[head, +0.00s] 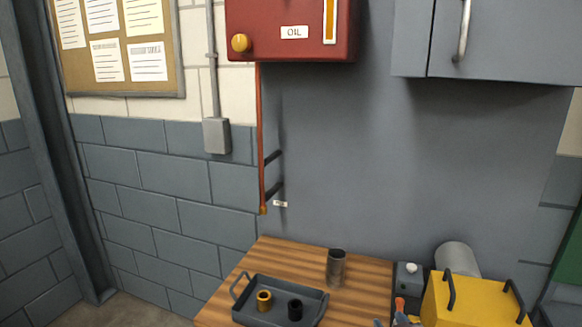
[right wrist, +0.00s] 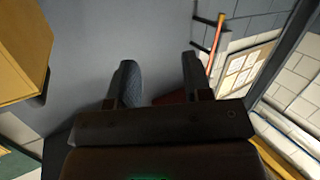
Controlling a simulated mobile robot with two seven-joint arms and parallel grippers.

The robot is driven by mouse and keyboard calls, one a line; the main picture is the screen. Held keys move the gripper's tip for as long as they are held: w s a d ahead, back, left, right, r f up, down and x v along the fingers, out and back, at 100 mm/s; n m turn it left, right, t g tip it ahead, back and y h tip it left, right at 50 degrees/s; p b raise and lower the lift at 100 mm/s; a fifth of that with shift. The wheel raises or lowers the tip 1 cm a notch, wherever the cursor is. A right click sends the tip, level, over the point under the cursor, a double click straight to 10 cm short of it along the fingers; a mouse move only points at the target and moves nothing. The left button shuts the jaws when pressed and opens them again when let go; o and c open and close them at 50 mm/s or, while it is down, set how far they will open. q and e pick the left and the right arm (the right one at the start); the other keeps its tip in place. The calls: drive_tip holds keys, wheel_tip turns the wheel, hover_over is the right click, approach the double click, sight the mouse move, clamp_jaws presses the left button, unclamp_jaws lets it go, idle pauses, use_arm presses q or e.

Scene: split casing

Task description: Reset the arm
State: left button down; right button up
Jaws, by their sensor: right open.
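My right gripper (right wrist: 160,75) shows in the right wrist view with its two dark fingers apart and nothing held between them. Behind the fingers is the plain grey wall panel. In the head view only small grey-blue tips at the bottom edge, left of the yellow box, may belong to it. My left gripper is in neither view.
A red oil tank (head: 290,45) and grey cabinet (head: 510,45) hang above.

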drive_tip(key=s+d+f+m+g+h, duration=0.1)
drive_tip(key=s+d+f+g, duration=0.1)
drive_tip(key=s+f, duration=0.5)
drive_tip(key=s+d+f+m+g+h, duration=0.1)
drive_tip(key=s+f, duration=0.6)
drive_tip(key=s, duration=1)
drive_tip(key=d+g, duration=0.1)
drive_tip(key=d, duration=0.1)
drive_tip(key=shift+s+d+f+m+h, duration=0.15)
drive_tip(key=shift+d+m+h, duration=0.15)
drive_tip(key=shift+d+m, duration=0.1)
